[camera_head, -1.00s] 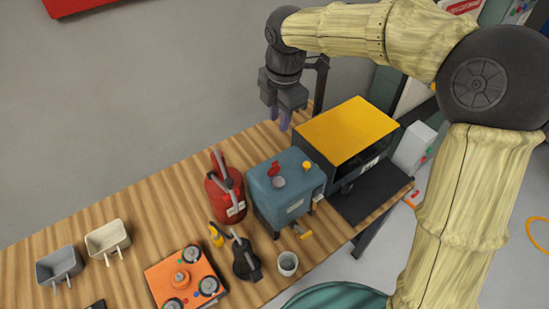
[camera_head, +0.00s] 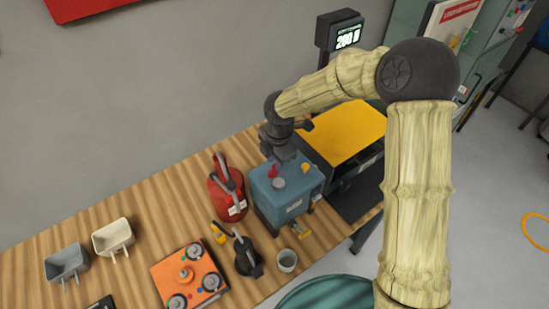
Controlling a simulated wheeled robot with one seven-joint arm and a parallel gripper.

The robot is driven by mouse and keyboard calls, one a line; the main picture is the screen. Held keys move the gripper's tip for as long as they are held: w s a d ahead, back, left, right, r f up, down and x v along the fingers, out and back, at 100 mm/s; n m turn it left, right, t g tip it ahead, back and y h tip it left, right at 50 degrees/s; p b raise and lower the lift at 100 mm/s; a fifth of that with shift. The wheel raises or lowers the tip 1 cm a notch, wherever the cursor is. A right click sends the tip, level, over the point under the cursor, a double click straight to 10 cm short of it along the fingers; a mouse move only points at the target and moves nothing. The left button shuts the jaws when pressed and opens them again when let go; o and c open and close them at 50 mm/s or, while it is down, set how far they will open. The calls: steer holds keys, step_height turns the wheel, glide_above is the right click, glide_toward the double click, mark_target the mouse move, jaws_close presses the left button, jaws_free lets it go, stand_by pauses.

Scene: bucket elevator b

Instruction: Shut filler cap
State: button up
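A blue box-shaped tank (camera_head: 272,205) stands on the wooden table. Its top carries a small red piece (camera_head: 273,171), a round grey piece (camera_head: 279,183) and a yellow knob (camera_head: 306,168). Which of these is the filler cap, and whether it is open, I cannot tell at this size. My gripper (camera_head: 283,160) points down at the back edge of the tank's top, close behind the red piece. Its fingertips are hard to make out, so I cannot tell whether they touch anything or how far apart they are.
A red can (camera_head: 222,202) stands close left of the tank, and a black machine with a yellow top (camera_head: 345,131) close right. In front are a black tool (camera_head: 246,258), a grey cup (camera_head: 287,261) and an orange panel (camera_head: 189,274). Two bins (camera_head: 113,236) sit at left.

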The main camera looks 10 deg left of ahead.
steer(key=shift+f, duration=0.55)
steer(key=shift+c, duration=0.2)
jaws_close()
